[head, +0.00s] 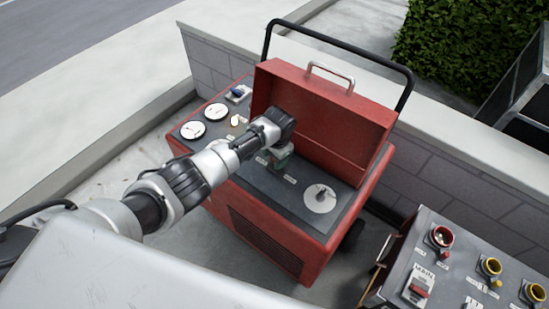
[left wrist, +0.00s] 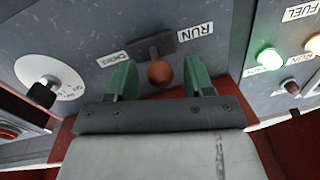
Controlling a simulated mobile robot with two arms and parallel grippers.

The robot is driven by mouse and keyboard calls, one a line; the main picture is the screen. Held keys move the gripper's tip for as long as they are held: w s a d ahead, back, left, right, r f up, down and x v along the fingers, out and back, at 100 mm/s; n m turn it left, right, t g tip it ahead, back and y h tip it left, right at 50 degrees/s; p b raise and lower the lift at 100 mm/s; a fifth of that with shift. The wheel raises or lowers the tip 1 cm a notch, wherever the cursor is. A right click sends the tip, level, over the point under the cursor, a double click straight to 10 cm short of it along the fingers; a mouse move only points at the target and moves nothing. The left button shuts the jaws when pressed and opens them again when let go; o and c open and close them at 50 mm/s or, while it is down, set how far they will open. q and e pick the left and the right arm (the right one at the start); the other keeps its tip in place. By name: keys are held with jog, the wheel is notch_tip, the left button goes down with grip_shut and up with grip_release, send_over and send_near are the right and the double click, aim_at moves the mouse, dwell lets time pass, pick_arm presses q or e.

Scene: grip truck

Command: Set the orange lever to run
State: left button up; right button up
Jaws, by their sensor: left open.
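The orange lever (left wrist: 160,73) shows its round knob in the left wrist view, in front of a dark bracket on the grey panel. The CHOKE label (left wrist: 112,59) is to its left and the RUN label (left wrist: 196,30) to its right. My left gripper (left wrist: 161,66) is open, with one green finger on each side of the knob and a visible gap to both. In the head view my left gripper (head: 280,155) is low over the panel of the red generator (head: 262,228) and hides the lever. My right gripper is not in view.
The generator's raised red lid (head: 325,118) stands behind my gripper. A dial (head: 320,197) is at the panel's right and gauges (head: 192,130) at its left. In the left wrist view, a lit green lamp (left wrist: 269,57) is at right. A separate control box (head: 440,265) stands at lower right.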

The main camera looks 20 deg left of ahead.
pick_arm(q)
jog(key=shift+f, duration=0.35)
jog(key=shift+c, duration=0.3)
